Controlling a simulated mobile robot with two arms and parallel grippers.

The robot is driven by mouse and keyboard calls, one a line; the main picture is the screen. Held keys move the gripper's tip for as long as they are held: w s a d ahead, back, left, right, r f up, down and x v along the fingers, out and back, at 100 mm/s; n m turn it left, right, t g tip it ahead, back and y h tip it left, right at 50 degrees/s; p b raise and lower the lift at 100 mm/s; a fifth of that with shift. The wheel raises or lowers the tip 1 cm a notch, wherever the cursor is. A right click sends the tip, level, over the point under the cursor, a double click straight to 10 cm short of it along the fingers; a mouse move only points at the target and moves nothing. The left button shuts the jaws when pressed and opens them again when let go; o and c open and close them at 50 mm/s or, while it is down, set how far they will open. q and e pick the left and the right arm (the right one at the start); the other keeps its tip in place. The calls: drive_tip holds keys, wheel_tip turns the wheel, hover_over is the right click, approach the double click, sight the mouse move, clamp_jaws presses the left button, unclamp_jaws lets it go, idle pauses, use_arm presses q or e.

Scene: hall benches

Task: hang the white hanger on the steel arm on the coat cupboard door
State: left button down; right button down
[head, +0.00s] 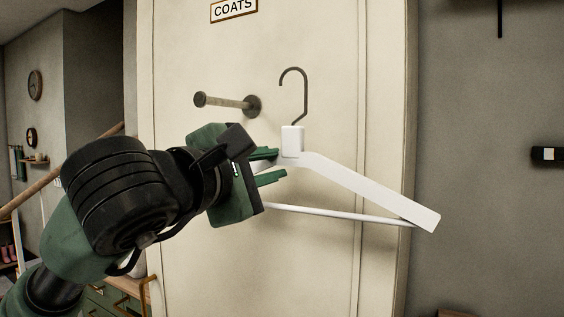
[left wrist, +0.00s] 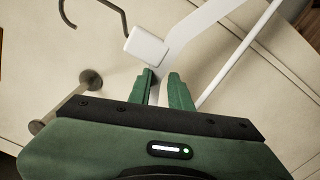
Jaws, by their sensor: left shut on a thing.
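The white hanger (head: 372,192) is held upright in front of the cream coat cupboard door (head: 310,30), its dark metal hook (head: 306,90) pointing up. My left gripper (head: 277,166) is shut on the hanger just below its white neck block; its green fingers also show in the left wrist view (left wrist: 172,90). The steel arm (head: 225,101) sticks out from the door, with a round base plate and a knobbed end. The hook is to the right of the steel arm and apart from it. The hanger's left part is hidden behind my gripper. My right gripper is not in view.
A "COATS" sign (head: 233,9) is on the door above the steel arm. Wall clocks (head: 35,85), a wooden rail (head: 62,171) and a green drawer unit (head: 115,299) are at the left. A dark wall fitting (head: 547,154) is at the right. The door around the hook is clear.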

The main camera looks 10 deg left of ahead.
use_arm(q)
drive_tip(key=w+a+f, duration=0.1)
drive_tip(key=w+a, duration=0.1)
drive_tip(key=a, duration=0.3)
drive_tip(key=w+a+f+b, duration=0.1)
drive_tip(key=w+a, duration=0.1)
drive_tip(key=a, duration=0.4)
drive_tip(key=shift+a+f, duration=0.3)
drive_tip(key=shift+f, duration=0.1)
idle(0.6)
drive_tip(key=c, duration=1.2)
unclamp_jaws()
